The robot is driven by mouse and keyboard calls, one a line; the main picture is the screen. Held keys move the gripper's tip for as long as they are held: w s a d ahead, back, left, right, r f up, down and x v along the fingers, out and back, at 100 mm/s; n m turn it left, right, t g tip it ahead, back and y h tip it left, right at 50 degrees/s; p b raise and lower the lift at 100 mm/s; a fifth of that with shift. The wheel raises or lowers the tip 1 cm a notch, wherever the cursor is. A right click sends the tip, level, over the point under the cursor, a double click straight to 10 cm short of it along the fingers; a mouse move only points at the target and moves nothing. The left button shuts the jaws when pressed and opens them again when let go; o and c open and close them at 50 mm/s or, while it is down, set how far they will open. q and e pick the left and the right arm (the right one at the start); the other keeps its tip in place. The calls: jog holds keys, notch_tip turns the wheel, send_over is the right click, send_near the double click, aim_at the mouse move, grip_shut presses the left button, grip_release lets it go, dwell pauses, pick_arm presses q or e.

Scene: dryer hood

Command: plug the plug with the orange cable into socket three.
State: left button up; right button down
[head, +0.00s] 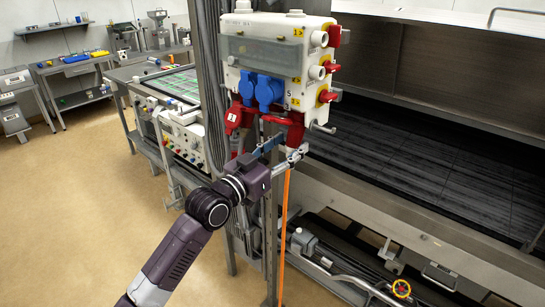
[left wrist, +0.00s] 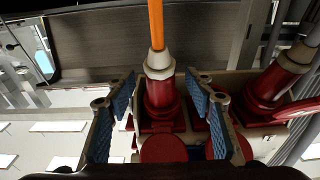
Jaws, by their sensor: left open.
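The plug is a red body with a cream collar (left wrist: 160,85), and the orange cable (head: 284,230) runs from it. In the left wrist view the plug stands at a red socket on the box's underside and appears to sit in it; depth is unclear. In the head view the cable hangs down from the rightmost red socket (head: 291,133), whose number I cannot read. My left gripper (head: 283,151) is open below the box. In the left wrist view its blue-padded fingers (left wrist: 160,103) stand either side of the plug with visible gaps. My right gripper is not in view.
The white socket box (head: 262,30) has two blue sockets (head: 257,90), red switches on its right and another red socket or plug (head: 238,116) at left. A grey post (head: 212,80) stands beside it. A conveyor (head: 400,150) lies to the right. The left floor is clear.

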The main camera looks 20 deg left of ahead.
pick_arm(q)
jog(key=r+v, duration=0.1)
jog(key=v, duration=0.8)
jog(key=shift+s+f, duration=0.45)
jog(key=shift+a, duration=0.1)
jog(key=shift+f, duration=0.1)
